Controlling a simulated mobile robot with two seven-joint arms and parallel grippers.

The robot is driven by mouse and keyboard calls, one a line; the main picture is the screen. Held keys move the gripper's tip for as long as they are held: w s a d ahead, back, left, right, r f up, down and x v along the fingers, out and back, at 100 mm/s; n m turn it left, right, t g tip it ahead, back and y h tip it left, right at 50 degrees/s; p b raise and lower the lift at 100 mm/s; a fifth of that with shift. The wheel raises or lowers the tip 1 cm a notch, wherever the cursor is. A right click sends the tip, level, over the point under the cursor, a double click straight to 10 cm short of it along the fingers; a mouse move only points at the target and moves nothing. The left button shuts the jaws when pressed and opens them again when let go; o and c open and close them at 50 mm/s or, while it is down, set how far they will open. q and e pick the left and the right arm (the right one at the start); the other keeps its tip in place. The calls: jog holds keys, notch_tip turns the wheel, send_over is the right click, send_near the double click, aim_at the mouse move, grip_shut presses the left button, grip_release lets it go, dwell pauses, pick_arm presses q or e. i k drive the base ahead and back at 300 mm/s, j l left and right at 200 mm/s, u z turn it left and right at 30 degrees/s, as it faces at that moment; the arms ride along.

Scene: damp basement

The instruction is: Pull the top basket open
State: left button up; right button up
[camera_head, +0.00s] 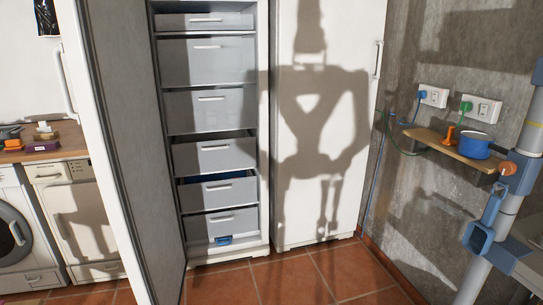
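An upright white freezer stands in the middle with its door (130,130) swung open to the left. Inside is a column of several grey baskets with pale bar handles. The top basket (180,22) is a shallow one near the upper edge of the view. Its handle (207,19) runs across its front. The basket looks pushed in, its front roughly in line with the one below (205,68). Neither of my grippers is in view. A shadow of a body with hanging arms falls on the white door to the right.
A white closed door panel (345,200) stands right of the freezer. A wooden shelf (425,137) with a blue pot (474,146) is on the right wall, near grey-blue pipework (505,190). A washing machine (12,240) stands left. The tiled floor (285,280) ahead is clear.

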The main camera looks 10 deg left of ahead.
aim_at(235, 149)
jog(key=i+l+u, duration=0.1)
jog(key=i+u, duration=0.25)
jog(key=i+l+u, duration=0.2)
jog(key=i+u, duration=0.3)
jog(key=u, duration=0.3)
jog(key=i+l+u, duration=0.1)
jog(key=u, duration=0.25)
jog(key=i+l+u, duration=0.45)
jog(key=l+u, duration=0.2)
jog(key=i+l, duration=0.1)
jog(key=l, duration=0.2)
jog(key=i+l+u, duration=0.15)
jog(key=l, duration=0.15)
jog(key=i+l, duration=0.1)
jog(key=l, duration=0.25)
jog(key=i+l, duration=0.1)
jog(key=l, duration=0.2)
jog(key=i+l, duration=0.15)
jog(key=l, duration=0.15)
jog(key=i+l+u, duration=0.1)
jog(key=l, duration=0.2)
jog(key=i+l, duration=0.1)
jog(key=l, duration=0.25)
